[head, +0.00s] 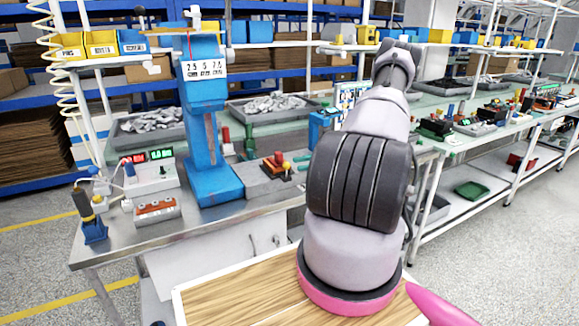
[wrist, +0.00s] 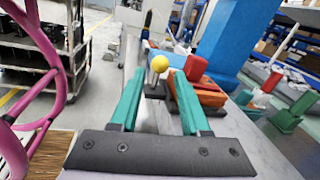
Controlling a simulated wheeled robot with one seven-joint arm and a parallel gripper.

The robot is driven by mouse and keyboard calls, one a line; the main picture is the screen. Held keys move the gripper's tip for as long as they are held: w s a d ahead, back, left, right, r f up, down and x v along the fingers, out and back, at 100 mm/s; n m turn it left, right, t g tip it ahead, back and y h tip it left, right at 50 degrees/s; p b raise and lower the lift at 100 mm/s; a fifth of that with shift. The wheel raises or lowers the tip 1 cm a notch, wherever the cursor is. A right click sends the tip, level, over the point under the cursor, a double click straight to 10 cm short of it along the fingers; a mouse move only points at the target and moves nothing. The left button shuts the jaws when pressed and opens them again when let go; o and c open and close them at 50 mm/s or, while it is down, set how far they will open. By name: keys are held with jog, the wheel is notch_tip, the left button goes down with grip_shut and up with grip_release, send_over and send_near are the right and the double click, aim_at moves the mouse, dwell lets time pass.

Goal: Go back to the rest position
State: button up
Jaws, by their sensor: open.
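My gripper (wrist: 158,78) shows in the wrist view with its two teal fingers apart and nothing held between them. A yellow ball knob (wrist: 158,63) on a metal stem appears between the fingertips, beyond them; I cannot tell the exact gap. To its right is an orange block (wrist: 207,95) with a red button (wrist: 195,68). In the head view this fixture (head: 277,166) sits on the bench right of the blue press (head: 205,110). My arm stands at the right of centre in the head view, and my gripper is hidden there.
The metal workbench (head: 240,210) also carries a box with red and green displays (head: 150,178), an orange terminal block (head: 157,210) and a blue-based post (head: 90,220). Trays of metal parts (head: 268,105) lie behind. A second bench (head: 470,145) runs along the right. Floor at the left is open.

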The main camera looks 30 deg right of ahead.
jog(key=shift+s+d, duration=0.15)
jog(key=shift+d, duration=0.65)
jog(key=shift+r, duration=0.1)
